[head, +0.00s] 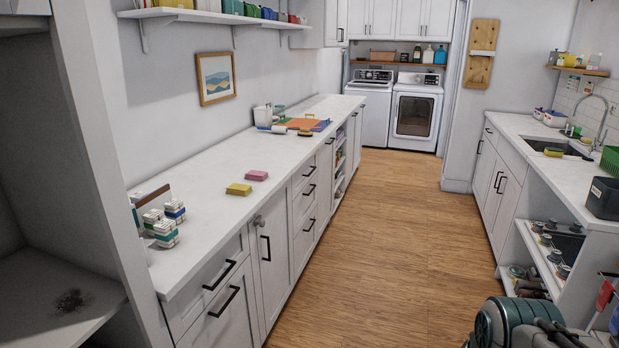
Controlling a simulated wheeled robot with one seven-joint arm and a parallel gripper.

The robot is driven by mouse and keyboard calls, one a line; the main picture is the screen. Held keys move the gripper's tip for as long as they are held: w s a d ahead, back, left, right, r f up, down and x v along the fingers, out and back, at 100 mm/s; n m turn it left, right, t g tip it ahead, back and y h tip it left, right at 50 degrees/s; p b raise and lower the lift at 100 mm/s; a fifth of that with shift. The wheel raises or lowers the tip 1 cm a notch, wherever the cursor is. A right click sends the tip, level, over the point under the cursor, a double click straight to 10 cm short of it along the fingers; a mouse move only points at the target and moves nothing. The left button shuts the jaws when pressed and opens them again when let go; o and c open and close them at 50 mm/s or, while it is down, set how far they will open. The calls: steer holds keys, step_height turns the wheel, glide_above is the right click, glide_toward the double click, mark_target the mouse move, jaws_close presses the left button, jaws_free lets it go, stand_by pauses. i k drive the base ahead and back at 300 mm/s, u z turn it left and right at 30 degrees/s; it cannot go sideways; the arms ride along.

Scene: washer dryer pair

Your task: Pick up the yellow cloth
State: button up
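A small folded yellow cloth (239,189) lies flat on the long white counter (215,215) on the left, near its front edge. A folded pink cloth (256,175) lies just beyond it, a little to the right, with a small gap between them. My gripper cannot be made out in the head view. Nothing covers the yellow cloth.
Several small patterned boxes (165,233) stand at the counter's near end. A white bin (262,115) and an orange mat (303,124) are farther back. The wooden floor (375,225) between the counters is clear. A teal rounded object (500,322) shows at bottom right.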

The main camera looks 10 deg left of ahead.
mark_target(236, 188)
steer(key=z, duration=0.05)
steer(key=i, duration=1.55)
steer(key=u, duration=0.7)
steer(key=i, duration=1.15)
steer(key=u, duration=1.55)
steer(key=i, duration=0.65)
steer(key=u, duration=0.5)
